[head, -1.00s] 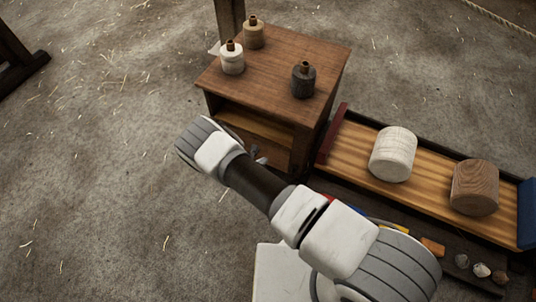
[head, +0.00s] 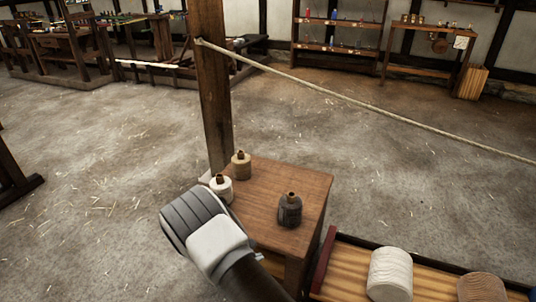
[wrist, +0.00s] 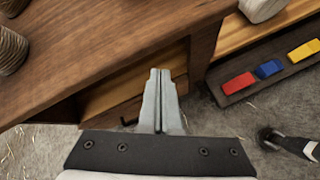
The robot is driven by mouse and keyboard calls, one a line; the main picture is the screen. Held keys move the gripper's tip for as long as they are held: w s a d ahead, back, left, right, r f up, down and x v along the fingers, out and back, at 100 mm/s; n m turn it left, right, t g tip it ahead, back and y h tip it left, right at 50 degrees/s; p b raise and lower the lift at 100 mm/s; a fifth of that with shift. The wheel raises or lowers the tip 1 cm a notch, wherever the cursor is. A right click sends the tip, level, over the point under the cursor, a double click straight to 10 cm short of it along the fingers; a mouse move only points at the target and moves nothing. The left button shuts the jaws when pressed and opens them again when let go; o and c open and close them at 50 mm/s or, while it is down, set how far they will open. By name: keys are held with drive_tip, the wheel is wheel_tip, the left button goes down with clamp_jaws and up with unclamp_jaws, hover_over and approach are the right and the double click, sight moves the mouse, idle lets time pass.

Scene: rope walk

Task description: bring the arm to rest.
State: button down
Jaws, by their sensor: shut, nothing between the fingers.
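My gripper (wrist: 159,100) shows in the wrist view with its two fingers pressed together and nothing between them. It is in front of a small wooden cabinet (wrist: 110,40) with an open shelf, whose top edge lies just beyond the fingertips. Whether the fingers touch the cabinet I cannot tell. In the head view my arm rises from the bottom to the near left side of the cabinet (head: 300,190), and the gripper itself is hidden behind my arm.
A post (head: 212,90) with a taut rope (head: 350,97) rises behind. A tray (head: 338,285) holds a white cylinder (head: 390,275) and a brown one (head: 482,288). Red (wrist: 237,83), blue (wrist: 269,69) and yellow (wrist: 303,51) blocks lie nearby. Open floor lies left.

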drive_tip(key=s+d+r+m+g, duration=0.15)
drive_tip(key=d+r+m, duration=0.35)
drive_tip(key=r, duration=0.5)
drive_tip(key=s+d+r+m+g, duration=0.15)
drive_tip(key=d+r+m, duration=0.3)
drive_tip(key=r, duration=0.65)
drive_tip(key=s+d+r+m+g, duration=0.15)
drive_tip(key=d+r+m, duration=0.35)
drive_tip(key=r, duration=0.5)
drive_tip(key=s+d+r+m+t+y, duration=0.1)
drive_tip(key=s+d+r+m+y, duration=0.15)
drive_tip(key=s+r+m, duration=0.65)
drive_tip(key=s+d+r+m+t+y, duration=0.1)
drive_tip(key=s+r+y, duration=0.3)
drive_tip(key=s, duration=1.1)
wheel_tip(320, 180, up, 22)
drive_tip(key=p, duration=2)
drive_tip(key=shift+w+a+f+h+p, duration=0.15)
drive_tip(key=shift+w+a+h+p, duration=0.05)
drive_tip(key=shift+h+p, duration=0.25)
drive_tip(key=shift+a, duration=0.15)
